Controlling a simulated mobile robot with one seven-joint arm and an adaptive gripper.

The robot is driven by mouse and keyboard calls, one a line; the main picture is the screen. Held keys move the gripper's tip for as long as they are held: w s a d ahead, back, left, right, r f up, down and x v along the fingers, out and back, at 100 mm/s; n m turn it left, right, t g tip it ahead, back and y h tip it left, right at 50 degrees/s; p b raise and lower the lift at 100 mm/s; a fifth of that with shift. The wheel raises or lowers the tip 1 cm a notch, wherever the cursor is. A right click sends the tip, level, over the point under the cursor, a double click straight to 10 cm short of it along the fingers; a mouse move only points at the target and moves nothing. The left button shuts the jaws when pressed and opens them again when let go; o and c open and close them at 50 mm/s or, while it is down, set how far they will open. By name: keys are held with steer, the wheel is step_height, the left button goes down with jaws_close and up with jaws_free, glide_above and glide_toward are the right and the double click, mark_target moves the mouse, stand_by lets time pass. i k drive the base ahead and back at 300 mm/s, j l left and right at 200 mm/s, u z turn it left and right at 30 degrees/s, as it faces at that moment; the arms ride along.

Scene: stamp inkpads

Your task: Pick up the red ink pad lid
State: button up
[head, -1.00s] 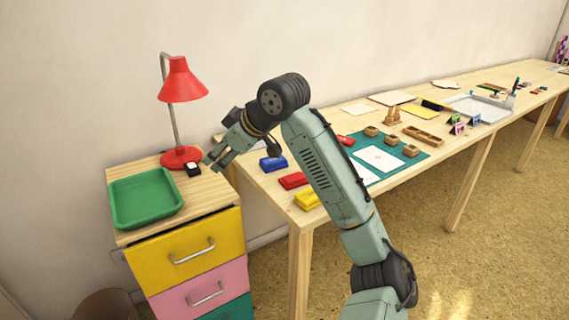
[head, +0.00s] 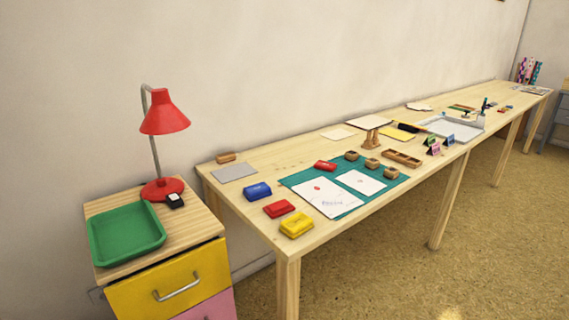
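A red ink pad (head: 279,208) lies near the left end of the long table, between a blue ink pad (head: 257,192) and a yellow ink pad (head: 297,225). It looks like a low red box; at this size I cannot tell whether its lid is on it. I cannot tell which red piece is the lid. My gripper and arm are out of the head view.
White sheets (head: 360,182) and several wooden stamps (head: 372,164) lie on the mat. A grey flat pad (head: 234,173) lies at the table's left end. A drawer cabinet (head: 105,275) with a green tray (head: 125,233) and red lamp (head: 164,118) stands left of the table.

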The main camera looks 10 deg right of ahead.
mark_target(322, 165)
steer(key=i+l+u, duration=0.1)
steer(key=l+u, duration=0.7)
steer(key=u, duration=0.15)
steer(key=l+u, duration=0.2)
steer(key=l, duration=0.4)
steer(key=k+l+u, duration=0.2)
steer(key=l, duration=1)
steer(key=k+l, duration=0.15)
steer(key=l, duration=0.45)
steer(key=l+u, duration=0.1)
steer(key=l, duration=0.5)
steer(key=k+l, duration=0.15)
steer(key=l, duration=0.45)
steer(key=i, duration=0.95)
